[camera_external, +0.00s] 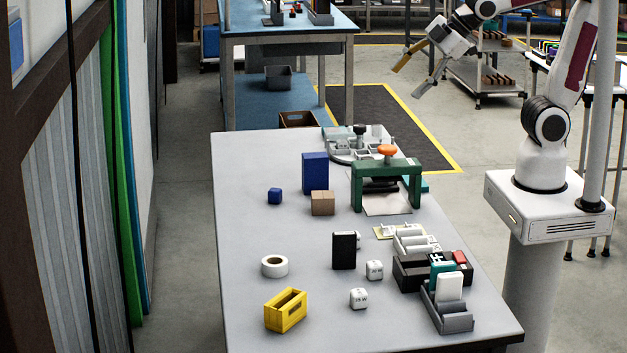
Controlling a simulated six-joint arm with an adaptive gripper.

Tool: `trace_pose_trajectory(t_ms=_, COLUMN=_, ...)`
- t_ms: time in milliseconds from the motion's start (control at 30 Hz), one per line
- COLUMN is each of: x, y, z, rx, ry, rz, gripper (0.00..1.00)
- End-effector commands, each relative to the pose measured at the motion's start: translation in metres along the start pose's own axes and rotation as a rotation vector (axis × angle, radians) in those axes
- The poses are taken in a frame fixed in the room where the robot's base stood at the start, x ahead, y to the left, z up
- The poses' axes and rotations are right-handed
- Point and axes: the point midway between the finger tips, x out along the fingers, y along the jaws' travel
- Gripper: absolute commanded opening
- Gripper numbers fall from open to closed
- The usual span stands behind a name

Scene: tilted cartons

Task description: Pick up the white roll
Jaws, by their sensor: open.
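The white roll (274,266) lies flat on the left part of the grey table (240,220), with its round hole facing up. It stands just behind a yellow crate and apart from other objects. My gripper (409,78) is at the upper right, high above and beyond the table's right side, far from the roll. Its two fingers are spread apart with nothing between them.
A yellow crate (286,311) is in front of the roll. A black box (344,250) and white cubes (374,270) stand to its right. A green frame (386,186), blue box (315,172) and brown box (323,203) are farther back. The table left of the roll is clear.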

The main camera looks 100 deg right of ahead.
Motion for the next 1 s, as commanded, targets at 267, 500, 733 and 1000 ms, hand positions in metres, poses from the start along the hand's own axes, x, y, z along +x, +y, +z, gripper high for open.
trace_pose_trajectory(t_ms=267, x=0.038, y=0.044, z=-0.049, rx=-0.306, ry=0.053, rz=0.092, gripper=0.60)
trace_pose_trajectory(t_ms=500, x=0.074, y=0.072, z=-0.091, rx=-0.580, ry=0.100, rz=0.166, gripper=0.60)
trace_pose_trajectory(t_ms=733, x=0.111, y=0.090, z=-0.129, rx=-0.847, ry=0.146, rz=0.230, gripper=0.60)
trace_pose_trajectory(t_ms=1000, x=0.158, y=0.099, z=-0.168, rx=-1.161, ry=0.208, rz=0.299, gripper=0.60)
